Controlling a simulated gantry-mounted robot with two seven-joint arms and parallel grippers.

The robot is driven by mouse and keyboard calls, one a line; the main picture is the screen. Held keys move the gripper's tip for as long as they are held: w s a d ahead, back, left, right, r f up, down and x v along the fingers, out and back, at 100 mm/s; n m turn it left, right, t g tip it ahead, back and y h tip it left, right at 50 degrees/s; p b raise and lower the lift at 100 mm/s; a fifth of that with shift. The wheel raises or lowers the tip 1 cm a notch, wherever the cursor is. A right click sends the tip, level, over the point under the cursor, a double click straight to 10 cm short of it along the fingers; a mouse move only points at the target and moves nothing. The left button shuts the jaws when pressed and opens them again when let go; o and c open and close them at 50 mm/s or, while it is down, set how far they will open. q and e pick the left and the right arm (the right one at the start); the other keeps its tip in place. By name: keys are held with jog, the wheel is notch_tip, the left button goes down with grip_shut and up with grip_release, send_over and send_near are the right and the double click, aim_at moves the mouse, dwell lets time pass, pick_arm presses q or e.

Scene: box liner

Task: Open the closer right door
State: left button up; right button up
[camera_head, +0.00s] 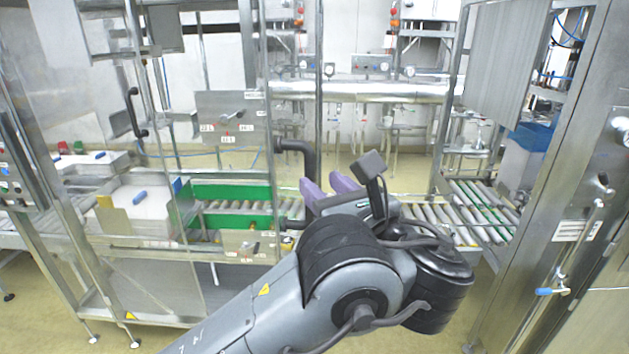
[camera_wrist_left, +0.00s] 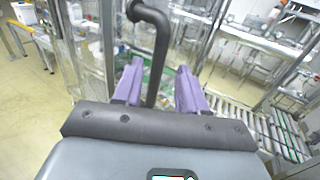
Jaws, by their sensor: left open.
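The closer right door is a clear panel in a metal frame, with a black curved bar handle (camera_head: 296,147). My left gripper (camera_head: 327,189) has two purple fingers and is at the handle's upright bar, which drops behind the fingers in the head view. In the left wrist view the handle (camera_wrist_left: 161,45) runs down between the open fingers (camera_wrist_left: 158,88). The jaws are apart and not closed on the bar; whether either finger touches it I cannot tell. The door looks shut. My right gripper is in neither view.
Another black handle (camera_head: 135,112) is on the door at the left. Behind the clear panels are a white-lined box (camera_head: 140,205), a green guide (camera_head: 232,190) and a roller conveyor (camera_head: 470,212). A metal cabinet (camera_head: 590,200) stands at the right.

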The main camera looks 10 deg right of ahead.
pick_arm(q)
jog(key=shift+b+v, duration=0.6)
jog(key=shift+v, duration=2)
